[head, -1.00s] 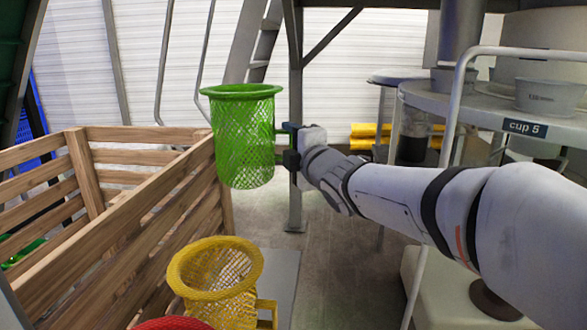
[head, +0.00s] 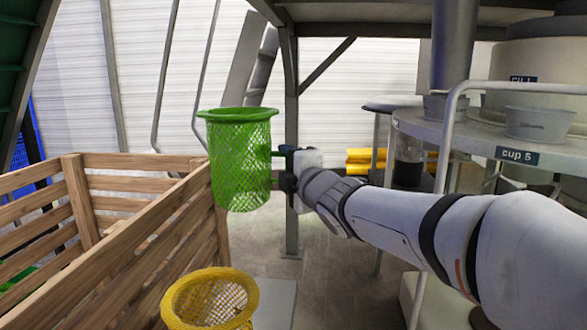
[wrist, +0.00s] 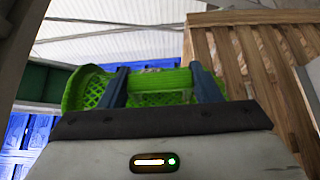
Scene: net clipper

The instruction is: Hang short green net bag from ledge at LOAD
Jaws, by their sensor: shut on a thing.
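The green net bag (head: 240,160) hangs upright in the air in the head view, its rim at the top and its mesh body below. My gripper (head: 284,168) is at its right side, shut on the bag's side handle. In the wrist view the green bag (wrist: 85,92) shows beyond my two fingers (wrist: 165,85), with green between them. The ledge at LOAD cannot be made out in these frames.
A wooden slatted crate (head: 130,235) stands left of the bag, close to it. A yellow net bag (head: 212,300) is below. A metal post (head: 289,225) stands behind my gripper.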

